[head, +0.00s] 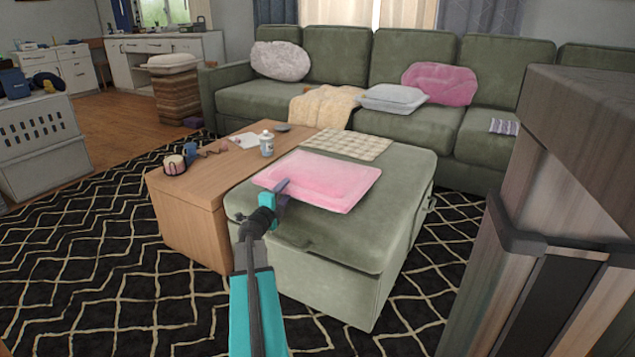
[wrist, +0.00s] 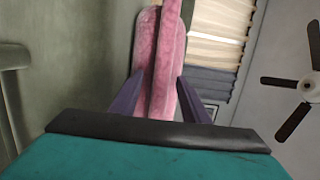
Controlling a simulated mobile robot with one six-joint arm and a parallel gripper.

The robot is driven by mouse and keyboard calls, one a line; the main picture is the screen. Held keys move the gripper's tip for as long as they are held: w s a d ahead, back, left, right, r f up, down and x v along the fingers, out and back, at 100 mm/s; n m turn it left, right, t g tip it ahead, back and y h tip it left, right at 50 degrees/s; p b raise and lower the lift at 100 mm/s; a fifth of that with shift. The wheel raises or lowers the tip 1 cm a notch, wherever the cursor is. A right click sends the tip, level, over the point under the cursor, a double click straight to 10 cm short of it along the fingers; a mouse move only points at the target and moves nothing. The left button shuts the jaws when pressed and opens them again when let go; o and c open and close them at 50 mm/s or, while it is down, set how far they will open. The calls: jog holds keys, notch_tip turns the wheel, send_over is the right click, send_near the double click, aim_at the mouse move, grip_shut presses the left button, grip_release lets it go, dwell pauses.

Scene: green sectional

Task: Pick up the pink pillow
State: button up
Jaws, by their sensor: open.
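A flat pink pillow (head: 325,180) lies on the green ottoman (head: 350,285). Its near left edge is at my gripper (head: 281,190), which comes in from the front and covers a small part of it. In the wrist view the pink pillow (wrist: 150,60) shows edge-on between the two purple fingers (wrist: 158,85). The fingers are open, with gaps visible beside the pillow. Another pink pillow (head: 452,84), rounder and darker, leans on the back of the green sofa (head: 425,125).
A tall wood-and-grey cabinet (head: 590,150) stands close on the right. Patterned rug (head: 90,270) lies open at the left.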

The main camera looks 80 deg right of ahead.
jog(key=shift+d, duration=0.6)
jog(key=shift+r, duration=0.1)
grip_shut()
